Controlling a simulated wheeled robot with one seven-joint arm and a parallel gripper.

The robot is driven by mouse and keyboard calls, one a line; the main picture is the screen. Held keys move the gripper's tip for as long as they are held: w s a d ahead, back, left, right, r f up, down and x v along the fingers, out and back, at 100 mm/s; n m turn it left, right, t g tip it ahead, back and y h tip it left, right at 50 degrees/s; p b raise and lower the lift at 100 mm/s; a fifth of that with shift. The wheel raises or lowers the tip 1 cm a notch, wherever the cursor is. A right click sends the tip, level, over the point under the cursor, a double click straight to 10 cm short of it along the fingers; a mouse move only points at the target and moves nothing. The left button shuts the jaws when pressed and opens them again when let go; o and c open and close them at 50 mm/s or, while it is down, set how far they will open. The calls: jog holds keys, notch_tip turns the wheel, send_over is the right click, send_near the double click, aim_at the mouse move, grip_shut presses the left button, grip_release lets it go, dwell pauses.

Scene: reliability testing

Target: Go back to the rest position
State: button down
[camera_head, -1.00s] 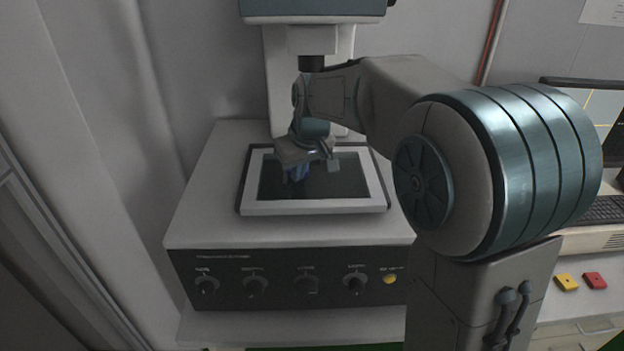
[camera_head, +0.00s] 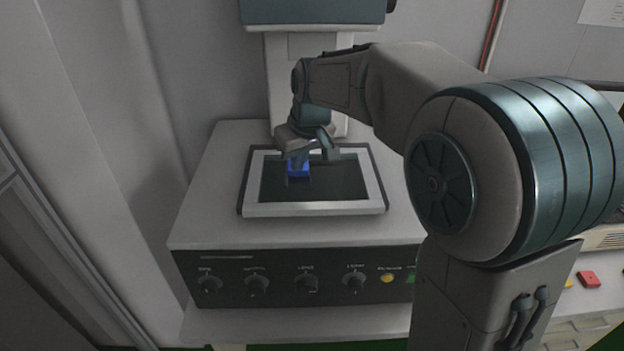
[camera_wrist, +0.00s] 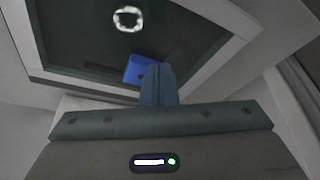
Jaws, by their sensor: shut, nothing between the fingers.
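My gripper (camera_head: 300,164) is above the dark stage plate of the machine in the head view. Its fingers are shut together with nothing between them, as the wrist view (camera_wrist: 157,82) shows. A blue block (camera_head: 299,168) lies on the dark plate just beyond and below the fingertips. It also shows in the wrist view (camera_wrist: 136,68), partly hidden by the fingers. The light frame of the stage (camera_head: 312,209) surrounds the dark plate.
The machine's front panel (camera_head: 300,278) has several knobs and a yellow button. Its upper head (camera_head: 312,12) stands over the stage near my wrist. A red block (camera_head: 588,279) lies on the bench at right. A wall is close at left.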

dwell(0.3)
jog(key=s+d+f+m, duration=0.2)
jog(key=s+d, duration=0.2)
jog(key=s, duration=0.4)
jog(key=s+d+f+m+h, duration=0.1)
jog(key=s+d, duration=0.4)
jog(key=s, duration=0.3)
jog(key=s+d+f+m, duration=0.2)
jog(key=s+d, duration=0.2)
jog(key=s, duration=0.4)
jog(key=shift+s+d+f+m+h, duration=0.25)
jog(key=shift+s+f+m+h, duration=0.05)
jog(key=shift+s+h, duration=0.1)
dwell(0.3)
